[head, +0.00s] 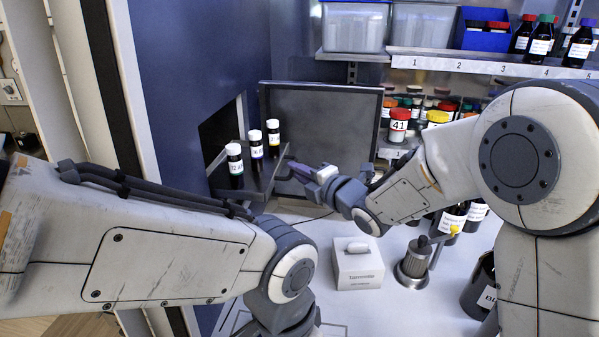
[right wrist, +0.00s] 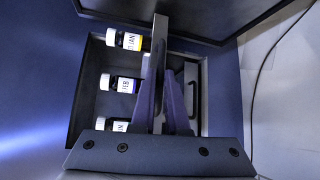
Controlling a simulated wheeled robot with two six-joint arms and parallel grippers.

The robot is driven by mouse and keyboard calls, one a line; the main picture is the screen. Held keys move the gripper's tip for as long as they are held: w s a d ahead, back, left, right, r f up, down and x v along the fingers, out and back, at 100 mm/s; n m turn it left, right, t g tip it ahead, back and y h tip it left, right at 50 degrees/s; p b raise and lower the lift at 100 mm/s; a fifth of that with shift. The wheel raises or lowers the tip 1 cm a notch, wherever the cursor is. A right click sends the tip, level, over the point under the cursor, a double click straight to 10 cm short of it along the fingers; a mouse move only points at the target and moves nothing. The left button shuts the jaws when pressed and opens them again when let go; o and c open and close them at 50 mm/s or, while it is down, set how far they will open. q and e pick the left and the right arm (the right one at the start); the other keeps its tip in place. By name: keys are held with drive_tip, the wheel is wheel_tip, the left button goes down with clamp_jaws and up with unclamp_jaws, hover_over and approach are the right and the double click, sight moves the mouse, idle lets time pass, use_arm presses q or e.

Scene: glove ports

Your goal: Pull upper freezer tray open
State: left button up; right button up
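My right gripper (head: 310,173) is at this front, close to the handle. Its two fingers (right wrist: 163,88) lie near the front panel and handle in the wrist view. Whether they are closed on the handle is unclear. My left arm crosses the lower left; its gripper is out of view.
The dark freezer door (head: 325,115) stands open behind the tray. A white box (head: 358,262) and a metal stand (head: 415,262) are on the white worktop below. Shelves of bottles (head: 452,62) fill the back right. Some worktop is clear near the front.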

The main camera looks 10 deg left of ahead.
drive_tip(key=o, duration=0.4)
drive_tip(key=shift+b+v, duration=1.7)
drive_tip(key=shift+v, duration=3.55)
